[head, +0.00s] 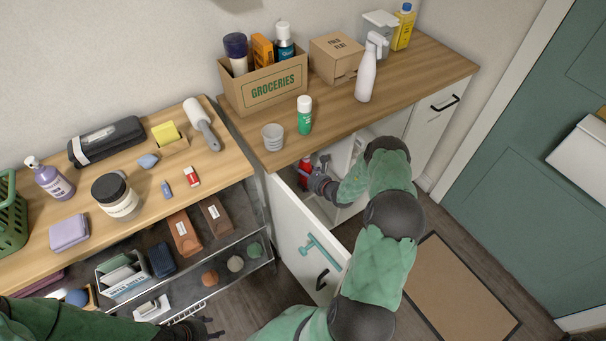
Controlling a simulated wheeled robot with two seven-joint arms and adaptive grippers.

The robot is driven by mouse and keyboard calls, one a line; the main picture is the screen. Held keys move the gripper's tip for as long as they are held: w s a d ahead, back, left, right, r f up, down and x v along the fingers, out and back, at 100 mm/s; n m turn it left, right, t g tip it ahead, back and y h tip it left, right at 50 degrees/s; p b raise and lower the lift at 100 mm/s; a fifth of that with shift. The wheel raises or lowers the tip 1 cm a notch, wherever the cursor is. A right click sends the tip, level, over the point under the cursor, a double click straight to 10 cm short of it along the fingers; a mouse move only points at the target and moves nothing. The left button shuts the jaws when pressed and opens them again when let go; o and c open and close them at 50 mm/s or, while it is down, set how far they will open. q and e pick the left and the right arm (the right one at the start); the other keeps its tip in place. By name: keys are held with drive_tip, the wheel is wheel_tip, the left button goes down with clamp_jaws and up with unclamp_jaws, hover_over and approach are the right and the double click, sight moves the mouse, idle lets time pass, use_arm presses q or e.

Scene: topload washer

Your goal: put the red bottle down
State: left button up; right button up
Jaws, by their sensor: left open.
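The red bottle (305,166) is inside the open cabinet under the counter, near its left side, and shows only in part. My right arm reaches into the cabinet from the front, and its gripper (314,178) is right beside the bottle. The fingers overlap the bottle's edge in the picture, and I cannot tell whether they grip it. Whether the bottle's base touches a surface is hidden. My left gripper (208,330) is open and low at the bottom edge, in front of the lower shelves, away from the bottle.
The open cabinet door (304,240) stands left of my right arm. A brown mat (460,290) lies on the floor.

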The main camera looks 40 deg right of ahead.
drive_tip(key=shift+r, duration=0.1)
drive_tip(key=shift+s+r, duration=0.15)
drive_tip(key=p+v, duration=0.4)
drive_tip(key=v, duration=0.7)
drive_tip(key=shift+s+p, duration=0.3)
drive_tip(key=shift+p, duration=0.05)
drive_tip(key=shift+r, duration=0.1)
